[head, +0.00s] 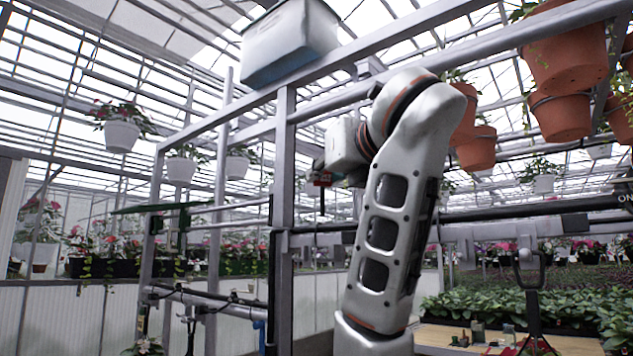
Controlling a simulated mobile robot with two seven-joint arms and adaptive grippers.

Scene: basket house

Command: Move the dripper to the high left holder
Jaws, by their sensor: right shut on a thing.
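My right arm rises through the middle of the head view and bends away from me at the top. My right gripper (326,178) is at its far end, small and partly hidden by the arm. It is shut on a small red and dark thing that looks like the dripper (321,183), in front of the metal frame (285,190), right of its upright post. A thin dark part hangs below it. Whether it touches the frame cannot be told. No high left holder can be made out clearly. My left gripper is not in view.
A grey-white bin (288,42) sits on the frame's top beams. Terracotta pots (566,60) hang at the upper right, and white pots (122,136) hang at the left. A plant bed (530,308) and a wooden board (450,338) with small items lie at the lower right.

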